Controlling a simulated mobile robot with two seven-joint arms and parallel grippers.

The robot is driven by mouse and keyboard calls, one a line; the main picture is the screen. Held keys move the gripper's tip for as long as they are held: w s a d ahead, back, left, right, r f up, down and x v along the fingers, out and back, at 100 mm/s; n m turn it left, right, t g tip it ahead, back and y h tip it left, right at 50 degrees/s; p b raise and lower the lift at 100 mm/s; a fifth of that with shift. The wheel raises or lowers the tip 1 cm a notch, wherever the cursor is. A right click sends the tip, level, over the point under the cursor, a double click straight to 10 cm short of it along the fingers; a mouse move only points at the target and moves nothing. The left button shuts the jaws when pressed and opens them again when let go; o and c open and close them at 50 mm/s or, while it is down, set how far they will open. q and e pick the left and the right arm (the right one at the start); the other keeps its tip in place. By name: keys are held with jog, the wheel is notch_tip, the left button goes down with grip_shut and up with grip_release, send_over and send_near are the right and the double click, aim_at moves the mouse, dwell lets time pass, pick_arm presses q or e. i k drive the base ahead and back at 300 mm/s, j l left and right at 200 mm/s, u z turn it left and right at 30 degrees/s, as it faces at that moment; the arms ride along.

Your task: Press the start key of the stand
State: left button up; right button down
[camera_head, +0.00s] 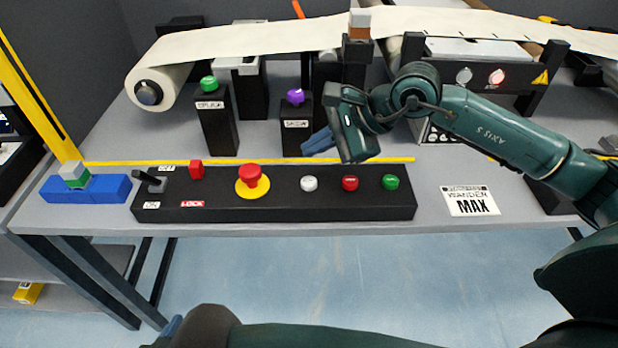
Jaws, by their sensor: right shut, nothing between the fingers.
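The stand's black control panel (330,206) lies along the front of the grey table. On its top are a white button (308,184), a red button (350,183) and a green button (390,181) at the right; their small labels are unreadable. A red mushroom button (251,176) sits on a yellow disc to their left. My right gripper (318,142) is shut and empty. Its blue fingers point left, in the picture above and behind the white button, apart from the green button. My left gripper is not clearly seen.
Black posts carry a green button (209,83) and a purple knob (295,97) behind the panel. A lever (149,182) and a red switch (196,169) are at the panel's left. Blue blocks (108,188) lie further left. A web of paper (330,28) runs across the back.

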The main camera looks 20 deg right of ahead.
aim_at(389, 182)
jog(key=k, duration=1)
